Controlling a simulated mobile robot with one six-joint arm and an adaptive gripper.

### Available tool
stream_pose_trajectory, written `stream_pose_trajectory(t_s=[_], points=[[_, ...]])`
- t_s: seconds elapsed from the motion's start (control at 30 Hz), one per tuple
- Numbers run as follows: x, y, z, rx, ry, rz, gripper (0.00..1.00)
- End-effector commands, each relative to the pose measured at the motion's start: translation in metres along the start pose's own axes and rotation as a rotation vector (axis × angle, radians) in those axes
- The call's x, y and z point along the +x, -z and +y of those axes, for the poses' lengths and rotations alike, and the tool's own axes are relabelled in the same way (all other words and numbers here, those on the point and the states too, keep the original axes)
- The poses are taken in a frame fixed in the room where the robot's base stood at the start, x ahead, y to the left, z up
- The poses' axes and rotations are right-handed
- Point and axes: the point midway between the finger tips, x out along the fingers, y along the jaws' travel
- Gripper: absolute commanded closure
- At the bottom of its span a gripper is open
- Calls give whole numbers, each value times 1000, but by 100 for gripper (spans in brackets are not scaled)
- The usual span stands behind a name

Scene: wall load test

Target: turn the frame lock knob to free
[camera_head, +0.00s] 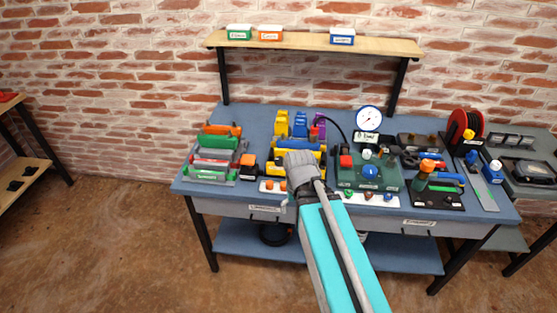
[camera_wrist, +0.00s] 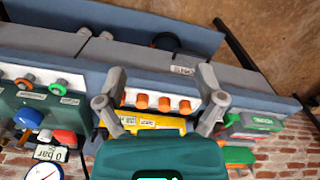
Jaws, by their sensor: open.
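The green test unit (camera_head: 345,181) stands on the bench right of my gripper, with a large blue knob (camera_head: 370,171) on its face. No readable label shows which knob is the frame lock, nor its setting. My gripper (camera_head: 298,163) is open above the bench, left of the unit. In the wrist view its fingers (camera_wrist: 160,97) are spread, with a strip of orange pieces (camera_wrist: 164,103) seen between them, and nothing held.
A round gauge (camera_head: 368,118) stands behind the unit. A red block (camera_head: 346,161) is on its left side. Yellow holders (camera_head: 283,155) and green and red trays (camera_head: 211,162) lie left. A black tray of tools (camera_head: 437,194) and a red reel (camera_head: 465,124) are right.

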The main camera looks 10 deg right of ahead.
Motion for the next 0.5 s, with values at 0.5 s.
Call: stream_pose_trajectory(t_s=[0.5], points=[[-56, 163, -3, 570, 1, 0, 7]])
